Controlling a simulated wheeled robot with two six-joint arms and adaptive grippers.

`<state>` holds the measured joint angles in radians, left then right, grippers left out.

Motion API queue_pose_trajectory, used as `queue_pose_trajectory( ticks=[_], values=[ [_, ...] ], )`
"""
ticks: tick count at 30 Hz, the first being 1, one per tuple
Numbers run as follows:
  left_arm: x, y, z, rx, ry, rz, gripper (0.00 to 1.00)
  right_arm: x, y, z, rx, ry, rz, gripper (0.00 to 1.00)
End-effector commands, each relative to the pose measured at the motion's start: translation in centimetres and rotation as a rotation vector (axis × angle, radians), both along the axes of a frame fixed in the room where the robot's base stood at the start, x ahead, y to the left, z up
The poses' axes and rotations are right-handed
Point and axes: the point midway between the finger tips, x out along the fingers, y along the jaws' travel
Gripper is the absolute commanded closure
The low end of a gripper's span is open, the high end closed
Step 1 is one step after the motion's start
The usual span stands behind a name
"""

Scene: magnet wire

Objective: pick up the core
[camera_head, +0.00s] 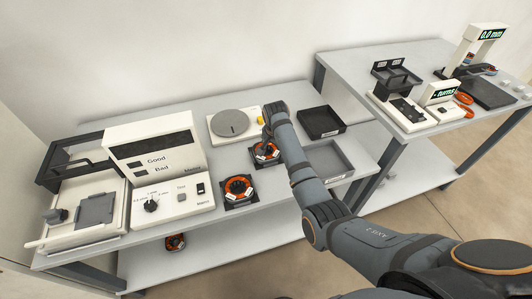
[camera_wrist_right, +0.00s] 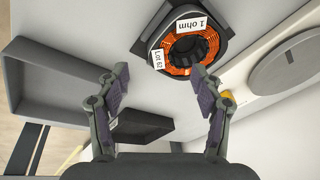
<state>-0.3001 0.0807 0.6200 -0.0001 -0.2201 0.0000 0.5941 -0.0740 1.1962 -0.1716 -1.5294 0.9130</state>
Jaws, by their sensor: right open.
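An orange wire-wound core (camera_wrist_right: 178,66) sits in a black holder (camera_wrist_right: 222,18) on the table in the right wrist view. Its labels read "1 ohm" and "Lot 62". My right gripper (camera_wrist_right: 158,90) is open and empty, with the core ahead of it and nearer the right finger. In the head view this core (camera_head: 263,151) shows beside my right forearm, and my arm hides the fingertips. My left gripper is not in view.
A white device with a round grey plate (camera_head: 231,123) stands behind the cores. A black tray (camera_head: 337,131) and a grey tray (camera_head: 338,163) lie right of my arm. The Good/Bad tester (camera_head: 184,204) stands left.

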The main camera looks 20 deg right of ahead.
Motion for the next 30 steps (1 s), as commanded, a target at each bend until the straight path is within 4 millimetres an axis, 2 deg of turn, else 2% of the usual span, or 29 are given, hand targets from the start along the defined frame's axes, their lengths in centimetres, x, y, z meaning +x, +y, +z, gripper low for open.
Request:
queue_pose_trajectory(
  ticks=[7,15,23,25,30],
  values=[
    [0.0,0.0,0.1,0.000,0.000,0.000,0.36,0.3,-0.1,-1.1,-0.001,-0.001,0.000,0.33],
    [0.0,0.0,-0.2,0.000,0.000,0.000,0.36,1.5,-0.4,-5.2,-0.002,0.000,0.001,0.33],
    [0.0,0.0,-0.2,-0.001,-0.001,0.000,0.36,1.7,-0.4,-5.7,0.000,-0.001,0.001,0.33],
    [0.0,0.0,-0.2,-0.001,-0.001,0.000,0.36,1.7,-0.4,-5.6,0.000,-0.001,0.001,0.39],
    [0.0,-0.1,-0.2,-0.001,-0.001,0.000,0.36,1.7,-0.4,-5.7,0.000,-0.001,0.001,0.62]
  ],
)
